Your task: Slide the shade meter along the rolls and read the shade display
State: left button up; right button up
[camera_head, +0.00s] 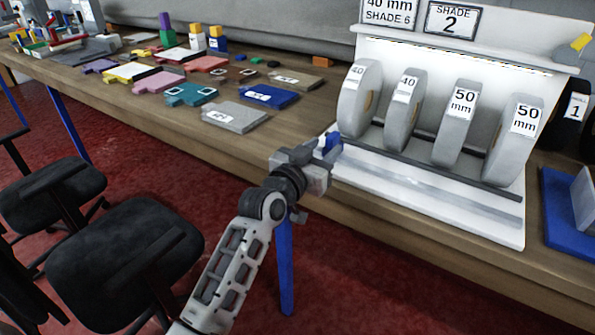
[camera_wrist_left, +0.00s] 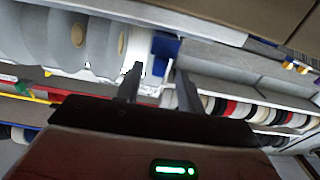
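Several grey rolls stand in a row on a white rack (camera_head: 430,190), labelled 40, 40, 50 mm (camera_head: 462,103) and 50 mm (camera_head: 527,118). A small blue block, likely the shade meter (camera_head: 330,143), is at the rack's left end. My left gripper (camera_head: 322,160) is right by it. In the left wrist view the fingers (camera_wrist_left: 158,88) are apart, and the blue block (camera_wrist_left: 165,47) shows just beyond their tips. Contact cannot be told. A framed sign, the shade display (camera_head: 452,20), reads "SHADE 2". A card (camera_head: 388,12) beside it reads "40 mm SHADE 6". My right gripper is out of view.
Coloured flat pieces, including a blue one (camera_head: 268,95) and a grey one (camera_head: 234,117), lie on the wooden table (camera_head: 300,130) to the left. A blue stand (camera_head: 562,205) is right of the rack. Black chairs (camera_head: 120,260) stand in front of the table.

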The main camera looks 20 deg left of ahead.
pick_arm(q)
jog(key=s+a, duration=0.1)
jog(key=s, duration=1)
jog(key=shift+a, duration=0.4)
jog(key=shift+w, duration=0.1)
jog(key=s+d+f+g, duration=0.3)
jog(key=s+f, duration=0.6)
jog(key=f, duration=0.1)
jog(key=s+d+f+g, duration=0.3)
jog(key=s+f, duration=0.5)
jog(key=f, duration=0.3)
jog(key=shift+s+d+f+m+g, duration=0.2)
jog(key=shift+s+m+g, duration=0.15)
jog(key=shift+g, duration=0.25)
